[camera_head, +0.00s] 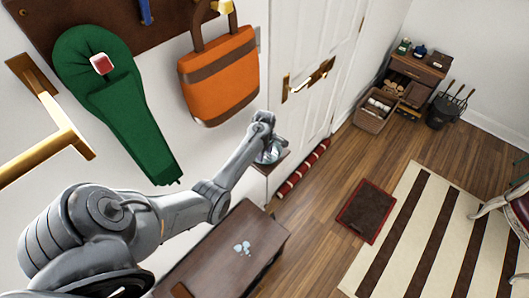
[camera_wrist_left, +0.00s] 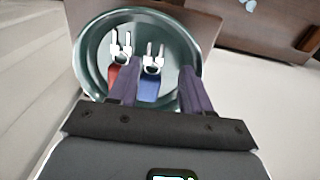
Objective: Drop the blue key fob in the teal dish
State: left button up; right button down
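The teal dish (camera_wrist_left: 84,62) is round and sits on a small brown ledge; in the head view it shows as a small pale shape (camera_head: 270,153) beside the door. The blue key fob (camera_wrist_left: 149,89), with silver keys, lies inside the dish in the wrist view. A red key fob (camera_wrist_left: 113,75) with keys is to its left, partly hidden by a finger. My right gripper is not in view.
A red draft stopper (camera_head: 303,168) lies along the door.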

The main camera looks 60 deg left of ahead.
aim_at(265, 156)
pick_arm(q)
notch_tip(265, 156, up, 6)
jog(key=shift+r+p, duration=0.1)
jog(key=shift+p, duration=0.35)
jog(key=s+d+r+m+t, duration=0.1)
jog(key=s+d+r+m, duration=0.1)
jog(key=s+d+m, duration=0.5)
jog(key=s+d+r+m+t, duration=0.1)
jog(key=s+d+m, duration=0.5)
jog(key=d, duration=1)
jog(key=s+d+r+m+t, duration=0.1)
jog(key=s+d+r+m, duration=0.2)
jog(key=s+d+m, duration=0.4)
jog(key=shift+s+d+r+m+t, duration=0.15)
jog(key=shift+d+r+m, duration=0.05)
jog(key=shift+d+m, duration=0.85)
jog(key=shift+s+d+r+m+t, duration=0.15)
jog(key=shift+d+m, duration=0.7)
jog(key=shift+d, duration=0.25)
